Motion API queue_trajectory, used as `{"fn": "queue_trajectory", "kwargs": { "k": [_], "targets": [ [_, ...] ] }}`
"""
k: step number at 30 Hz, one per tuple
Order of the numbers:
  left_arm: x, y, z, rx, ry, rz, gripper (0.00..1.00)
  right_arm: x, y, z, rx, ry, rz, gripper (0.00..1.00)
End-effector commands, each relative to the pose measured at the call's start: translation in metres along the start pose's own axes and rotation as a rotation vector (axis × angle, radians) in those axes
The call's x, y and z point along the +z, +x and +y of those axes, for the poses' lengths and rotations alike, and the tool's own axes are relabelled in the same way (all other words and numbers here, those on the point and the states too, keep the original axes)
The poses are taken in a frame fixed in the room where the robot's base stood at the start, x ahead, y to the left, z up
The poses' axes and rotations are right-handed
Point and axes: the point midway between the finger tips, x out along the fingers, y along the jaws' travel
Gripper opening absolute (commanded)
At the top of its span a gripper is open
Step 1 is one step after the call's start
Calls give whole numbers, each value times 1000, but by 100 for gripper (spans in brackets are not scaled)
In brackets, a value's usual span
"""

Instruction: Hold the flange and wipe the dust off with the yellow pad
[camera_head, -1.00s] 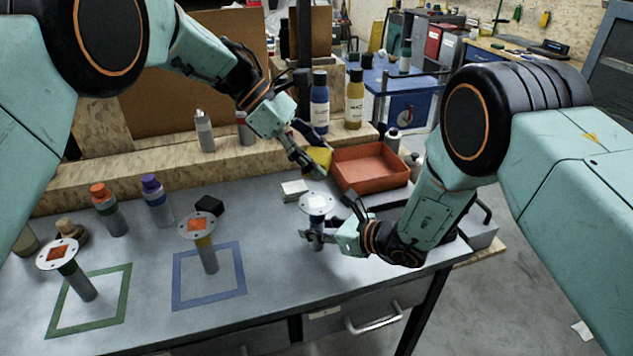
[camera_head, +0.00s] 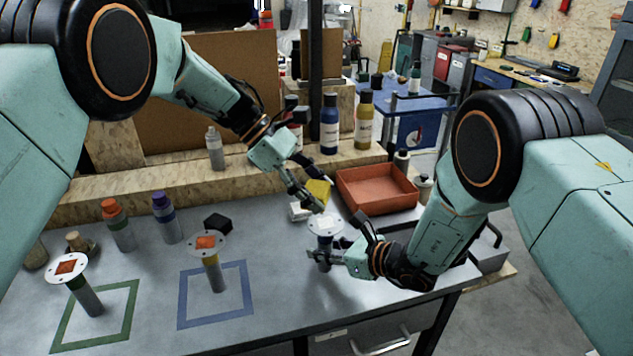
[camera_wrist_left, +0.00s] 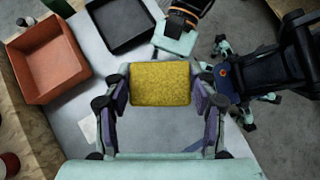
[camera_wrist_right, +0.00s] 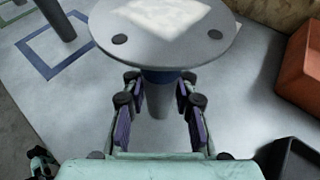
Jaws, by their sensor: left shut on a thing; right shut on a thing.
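A flange with a round pale disc (camera_head: 326,225) stands upright at the bench's right part. A whitish dust patch covers the middle of the disc (camera_wrist_right: 215,45) in the right wrist view. My right gripper (camera_head: 323,256) is shut on its stem just under the disc; the blue-banded stem (camera_wrist_right: 160,76) sits between the fingers. My left gripper (camera_head: 314,200) is shut on the yellow pad (camera_head: 319,190), which also shows between its fingers in the left wrist view (camera_wrist_left: 160,84). The pad is just behind and above the disc; I see no contact. The flange is not visible in the left wrist view.
Two more flanges with orange patches stand by the blue square (camera_head: 208,243) and the green square (camera_head: 68,266). An orange tray (camera_head: 377,207) sits behind right, with a black tray (camera_wrist_left: 118,22) beside it. Bottles (camera_head: 118,228) and a black block (camera_head: 217,222) stand left.

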Motion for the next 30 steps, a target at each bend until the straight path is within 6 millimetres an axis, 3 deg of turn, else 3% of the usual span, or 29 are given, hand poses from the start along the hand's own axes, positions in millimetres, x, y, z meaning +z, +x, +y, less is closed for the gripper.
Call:
{"fn": "queue_trajectory", "kwargs": {
  "k": [17, 30],
  "targets": [
    [-41, 42, 0, -2, -3, -1, 22, -1, 0, 0, 0, 1, 2, 0],
    [-14, 67, 20, -1, 2, 0, 22, -1, 0, 0, 0, 1, 2, 0]
  ]
}}
